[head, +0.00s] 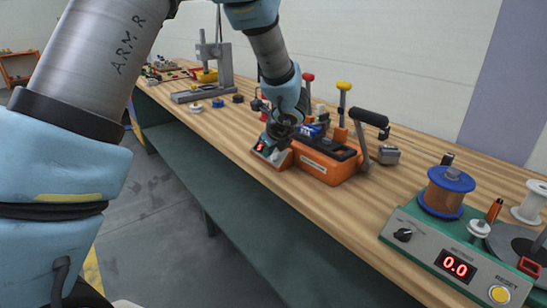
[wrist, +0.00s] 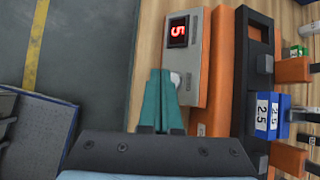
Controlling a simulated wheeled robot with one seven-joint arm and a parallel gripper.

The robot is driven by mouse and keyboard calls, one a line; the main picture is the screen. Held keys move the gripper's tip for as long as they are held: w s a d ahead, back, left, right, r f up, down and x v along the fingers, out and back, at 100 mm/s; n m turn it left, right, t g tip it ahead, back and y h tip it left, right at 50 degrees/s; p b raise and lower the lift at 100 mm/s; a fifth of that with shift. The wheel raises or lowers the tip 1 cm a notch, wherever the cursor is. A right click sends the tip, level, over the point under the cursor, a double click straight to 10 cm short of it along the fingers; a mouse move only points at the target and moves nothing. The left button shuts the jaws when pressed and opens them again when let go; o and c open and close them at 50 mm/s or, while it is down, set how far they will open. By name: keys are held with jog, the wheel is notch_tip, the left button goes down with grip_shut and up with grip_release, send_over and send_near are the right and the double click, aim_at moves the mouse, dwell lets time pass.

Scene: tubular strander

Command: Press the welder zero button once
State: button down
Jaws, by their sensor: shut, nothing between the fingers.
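The welder (head: 322,166) is an orange block on the bench's front edge. Its grey front panel (wrist: 188,62) has a lit red display (wrist: 178,30), which reads 5, turned sideways in the wrist view. A pale round button (wrist: 175,79) shows on the panel below the display, partly hidden by my fingertips. My gripper (wrist: 165,74) is shut and empty, its teal fingers together. The fingertips overlap the panel's edge beside the button; I cannot tell whether they touch it. In the head view, my gripper (head: 270,143) is just over the panel and covers part of it.
A green counter box (head: 455,262) reading 0.0, with a yellow reset button (head: 499,294), stands on the bench at right. A grey press stand (head: 205,80) is farther back. Open floor (wrist: 85,60) lies in front.

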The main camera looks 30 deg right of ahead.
dwell(0.6)
jog(key=shift+d+f, duration=0.3)
jog(key=shift+d, duration=0.05)
jog(key=shift+w+d+f+b, duration=0.1)
jog(key=shift+d+f+b, duration=0.15)
jog(key=shift+b, duration=0.1)
dwell(0.6)
dwell(0.4)
jog(key=shift+a+r, duration=0.55)
jog(key=shift+a, duration=0.05)
jog(key=shift+r, duration=0.1)
jog(key=a+r, duration=0.1)
jog(key=s+a+r+p, duration=0.1)
jog(key=a+r, duration=0.1)
jog(key=shift+a+r, duration=0.2)
dwell(0.8)
